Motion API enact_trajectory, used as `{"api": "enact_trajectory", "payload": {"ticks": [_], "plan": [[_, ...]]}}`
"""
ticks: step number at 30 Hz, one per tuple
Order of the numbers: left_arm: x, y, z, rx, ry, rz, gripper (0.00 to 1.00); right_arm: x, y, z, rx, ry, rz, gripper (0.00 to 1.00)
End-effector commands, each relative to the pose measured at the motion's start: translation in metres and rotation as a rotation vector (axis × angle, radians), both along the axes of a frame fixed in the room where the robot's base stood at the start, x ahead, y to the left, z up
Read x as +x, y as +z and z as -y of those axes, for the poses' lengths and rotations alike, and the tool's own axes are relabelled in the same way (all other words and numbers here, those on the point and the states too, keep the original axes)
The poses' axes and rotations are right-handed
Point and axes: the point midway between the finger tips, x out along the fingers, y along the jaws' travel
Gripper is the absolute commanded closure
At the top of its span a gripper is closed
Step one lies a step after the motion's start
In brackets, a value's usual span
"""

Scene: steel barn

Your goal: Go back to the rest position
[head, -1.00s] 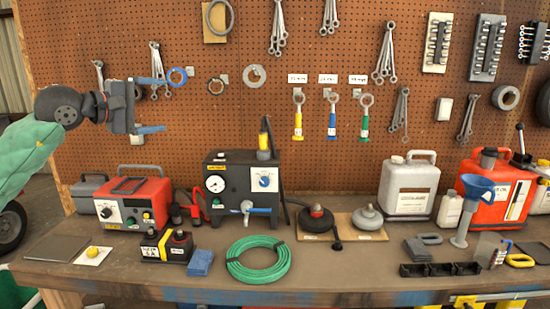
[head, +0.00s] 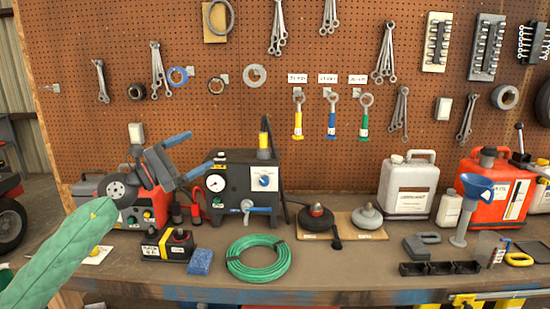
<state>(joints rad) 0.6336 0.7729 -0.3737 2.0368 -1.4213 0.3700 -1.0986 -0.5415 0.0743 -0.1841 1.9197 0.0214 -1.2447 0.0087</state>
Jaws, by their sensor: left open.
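My left gripper (head: 189,154) is open, and nothing shows between its blue-tipped fingers. It is in front of the red power unit (head: 156,211) and just left of the black gauge box (head: 215,201). It hides much of the red unit. My left arm with its green sleeve comes in from the lower left. My right gripper is not in view.
The workbench (head: 330,270) is crowded along the back. A green hose coil (head: 258,274), a blue sponge (head: 200,262) and a black and yellow battery (head: 168,246) lie near its front.

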Motion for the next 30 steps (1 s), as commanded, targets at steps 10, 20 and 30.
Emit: {"api": "enact_trajectory", "payload": {"ticks": [10,20,30], "plan": [[0.017,-0.112,-0.01,-0.688,-0.054,-0.442,0.11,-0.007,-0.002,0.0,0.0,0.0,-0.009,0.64],[0.016,-0.267,-0.04,-1.353,0.027,-0.846,0.11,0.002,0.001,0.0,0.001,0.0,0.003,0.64],[-0.041,-0.465,-0.057,-2.028,0.265,-1.172,0.11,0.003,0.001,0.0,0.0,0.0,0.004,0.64]]}}
